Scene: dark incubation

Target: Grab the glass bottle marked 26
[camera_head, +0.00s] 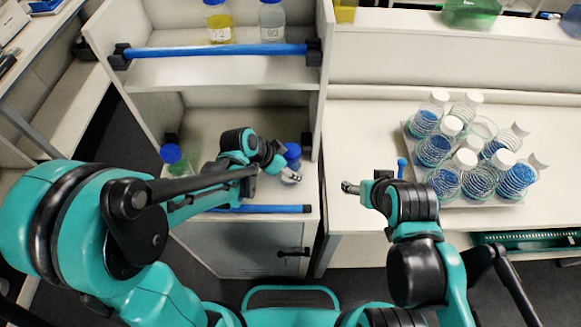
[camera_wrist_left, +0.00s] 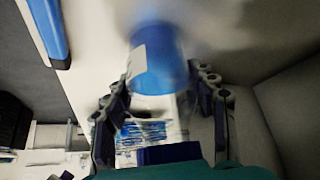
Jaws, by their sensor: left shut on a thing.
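A bottle with a blue cap (camera_head: 292,151) is on the lower shelf at its right side, partly hidden by my left gripper (camera_head: 287,174). In the left wrist view the blue part of this bottle (camera_wrist_left: 152,65) is large and blurred between the fingers of my left gripper (camera_wrist_left: 163,105), with a white label patch at its side. My left gripper is shut on it. No number can be read on it. My right gripper (camera_head: 350,187) hangs near the right bench's left edge, apart from the bottles; its jaw state is unclear.
Another blue-capped bottle (camera_head: 173,157) stands at the lower shelf's left. A yellow bottle (camera_head: 219,25) and a clear bottle (camera_head: 272,20) stand on the upper shelf. Blue bars (camera_head: 215,51) run along the shelf fronts. A tray (camera_head: 448,198) of several white-capped flasks sits on the right bench.

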